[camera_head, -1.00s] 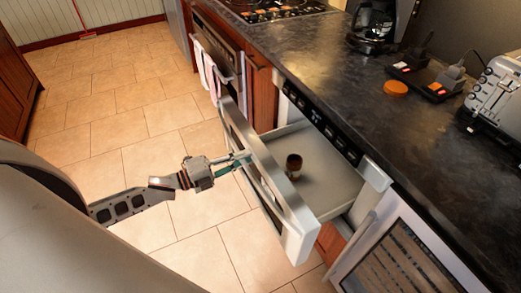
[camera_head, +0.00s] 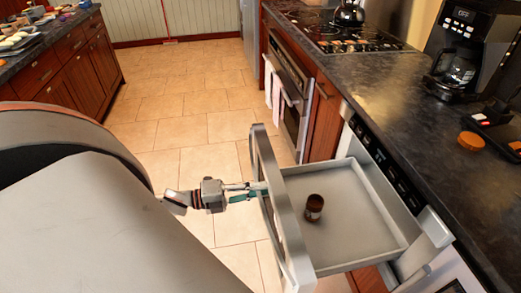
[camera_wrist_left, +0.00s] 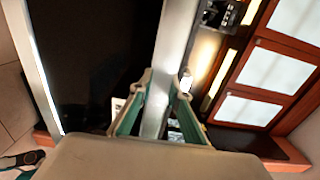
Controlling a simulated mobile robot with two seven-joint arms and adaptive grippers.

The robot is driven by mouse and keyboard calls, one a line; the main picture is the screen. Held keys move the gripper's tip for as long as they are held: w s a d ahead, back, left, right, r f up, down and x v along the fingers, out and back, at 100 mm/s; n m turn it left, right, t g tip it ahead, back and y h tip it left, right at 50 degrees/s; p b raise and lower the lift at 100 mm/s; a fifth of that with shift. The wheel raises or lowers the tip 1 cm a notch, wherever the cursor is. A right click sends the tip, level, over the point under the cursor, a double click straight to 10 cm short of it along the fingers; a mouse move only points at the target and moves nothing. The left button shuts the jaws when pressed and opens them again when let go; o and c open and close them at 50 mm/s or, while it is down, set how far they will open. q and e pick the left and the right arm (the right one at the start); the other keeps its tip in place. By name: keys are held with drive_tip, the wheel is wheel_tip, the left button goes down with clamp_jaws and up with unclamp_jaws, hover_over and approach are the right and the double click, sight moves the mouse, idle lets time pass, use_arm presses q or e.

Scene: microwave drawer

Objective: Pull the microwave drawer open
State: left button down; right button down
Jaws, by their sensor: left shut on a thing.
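The microwave drawer (camera_head: 352,218) is pulled out from the counter front, and its light grey floor shows. A small brown jar (camera_head: 314,207) stands upright on that floor. My left gripper (camera_head: 262,188) reaches the drawer's front panel (camera_head: 290,235) from the left. In the left wrist view its green fingers (camera_wrist_left: 157,105) are closed on both sides of a pale bar, the drawer handle (camera_wrist_left: 172,60). The exact contact is small and partly hidden in the head view.
The dark countertop (camera_head: 390,110) runs along the right with a coffee maker (camera_head: 465,55), a stove top (camera_head: 345,38) and an orange lid (camera_head: 471,141). An oven with towels (camera_head: 276,90) stands beyond the drawer. The tiled floor (camera_head: 190,110) to the left is clear.

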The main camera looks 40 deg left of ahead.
use_arm(q)
drive_tip(key=c, duration=2.2)
unclamp_jaws()
drive_tip(key=shift+o, duration=0.2)
drive_tip(key=v, duration=1.2)
drive_tip(key=shift+a, duration=0.1)
